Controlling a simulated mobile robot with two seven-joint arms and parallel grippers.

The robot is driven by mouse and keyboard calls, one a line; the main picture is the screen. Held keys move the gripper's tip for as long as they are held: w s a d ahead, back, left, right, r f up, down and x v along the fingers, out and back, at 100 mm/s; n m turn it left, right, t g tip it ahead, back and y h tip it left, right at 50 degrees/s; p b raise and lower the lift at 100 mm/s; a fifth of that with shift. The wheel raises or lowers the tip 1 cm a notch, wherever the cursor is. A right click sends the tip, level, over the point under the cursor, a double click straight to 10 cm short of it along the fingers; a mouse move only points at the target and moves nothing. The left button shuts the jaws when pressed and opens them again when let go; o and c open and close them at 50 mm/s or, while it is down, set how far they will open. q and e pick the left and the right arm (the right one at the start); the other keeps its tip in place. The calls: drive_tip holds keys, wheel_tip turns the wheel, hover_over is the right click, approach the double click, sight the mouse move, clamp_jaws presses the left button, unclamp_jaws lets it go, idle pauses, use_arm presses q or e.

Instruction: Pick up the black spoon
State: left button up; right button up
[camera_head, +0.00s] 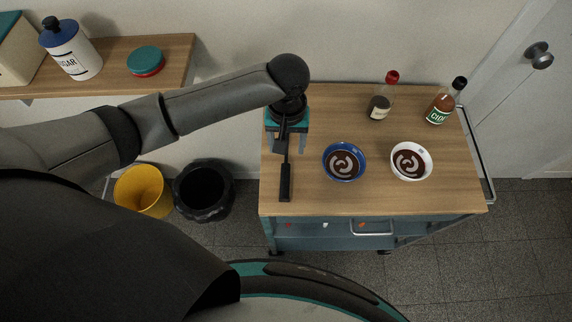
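The black spoon (286,183) lies near the left edge of the wooden cart top, its handle pointing toward me. Its upper end is partly hidden by my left wrist and gripper. My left gripper (288,146) points down over the spoon's upper part. Its two fingers are apart, one on each side of the thin shaft as seen from above. I cannot tell its exact height over the spoon, and no finger visibly touches it. My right gripper is out of view.
A blue bowl (344,176) and a white bowl (427,166), each with dark contents, stand right of the spoon. A dark bottle with a red cap (380,107) and a cider bottle (439,107) stand at the back. A shelf (112,82) and two bins are left.

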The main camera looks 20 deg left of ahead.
sight(285, 164)
use_arm(q)
wheel_tip(285, 164, down, 9)
drive_tip(key=shift+s+a+f+b, duration=0.1)
drive_tip(key=shift+a+b, duration=0.05)
drive_tip(key=shift+b, duration=0.55)
clamp_jaws()
idle(1.2)
